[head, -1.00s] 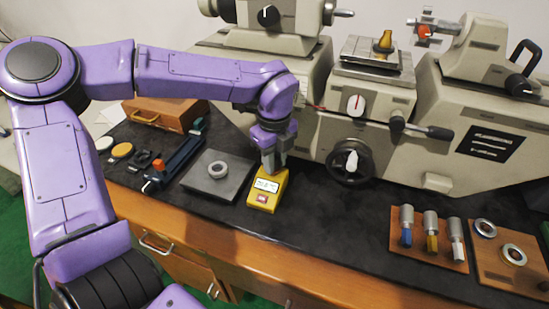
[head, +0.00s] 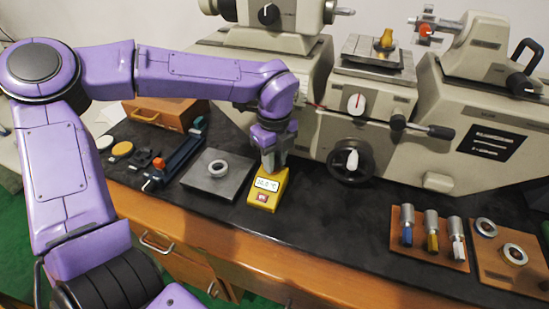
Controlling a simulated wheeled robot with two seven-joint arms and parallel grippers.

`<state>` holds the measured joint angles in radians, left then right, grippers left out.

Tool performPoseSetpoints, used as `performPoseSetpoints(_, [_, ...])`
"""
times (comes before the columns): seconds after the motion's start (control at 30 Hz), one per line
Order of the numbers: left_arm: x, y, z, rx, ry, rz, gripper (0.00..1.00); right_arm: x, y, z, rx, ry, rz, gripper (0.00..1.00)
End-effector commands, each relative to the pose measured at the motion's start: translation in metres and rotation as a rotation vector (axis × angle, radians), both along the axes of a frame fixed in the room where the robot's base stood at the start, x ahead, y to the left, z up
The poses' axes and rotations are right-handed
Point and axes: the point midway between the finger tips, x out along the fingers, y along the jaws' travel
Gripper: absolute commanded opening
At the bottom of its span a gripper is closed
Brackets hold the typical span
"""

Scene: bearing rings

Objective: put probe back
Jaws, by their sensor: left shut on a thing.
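A yellow meter (head: 263,203) with a small display reading in °C and a red button lies on the black bench top, near its front edge. My left gripper (head: 272,165) points down at the meter's back end, its fingers at or just behind the display. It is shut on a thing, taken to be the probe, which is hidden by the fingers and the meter. Whether the probe touches the meter cannot be told. My right gripper is not in view.
A large beige machine (head: 440,150) stands behind. At right are a wooden stand with several plug gauges (head: 431,235) and a board with two rings (head: 513,254). The bench between is clear.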

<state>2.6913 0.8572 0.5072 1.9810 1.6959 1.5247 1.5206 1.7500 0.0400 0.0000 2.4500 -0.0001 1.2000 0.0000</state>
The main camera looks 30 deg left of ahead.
Motion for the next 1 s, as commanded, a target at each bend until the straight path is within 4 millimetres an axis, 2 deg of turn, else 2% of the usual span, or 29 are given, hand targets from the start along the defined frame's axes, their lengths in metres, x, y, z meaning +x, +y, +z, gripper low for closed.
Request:
performPoseSetpoints(0.63, [0.0000,-0.0001,-0.0065,0.000,0.000,0.000,0.00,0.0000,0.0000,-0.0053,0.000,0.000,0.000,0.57])
performPoseSetpoints(0.67, [0.0000,-0.0001,-0.0059,0.000,0.000,0.000,0.37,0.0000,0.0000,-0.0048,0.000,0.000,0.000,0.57])
performPoseSetpoints(0.7, [0.0000,-0.0001,-0.0058,0.000,0.000,0.000,0.50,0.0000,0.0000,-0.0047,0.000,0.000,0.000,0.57])
performPoseSetpoints(0.73, [0.0000,-0.0001,-0.0058,0.000,0.000,0.000,0.57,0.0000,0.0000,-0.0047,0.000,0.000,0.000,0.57])
performPoseSetpoints(1.0, [-0.0001,0.0000,-0.0060,0.000,0.000,0.000,0.57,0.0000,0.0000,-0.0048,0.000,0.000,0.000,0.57])
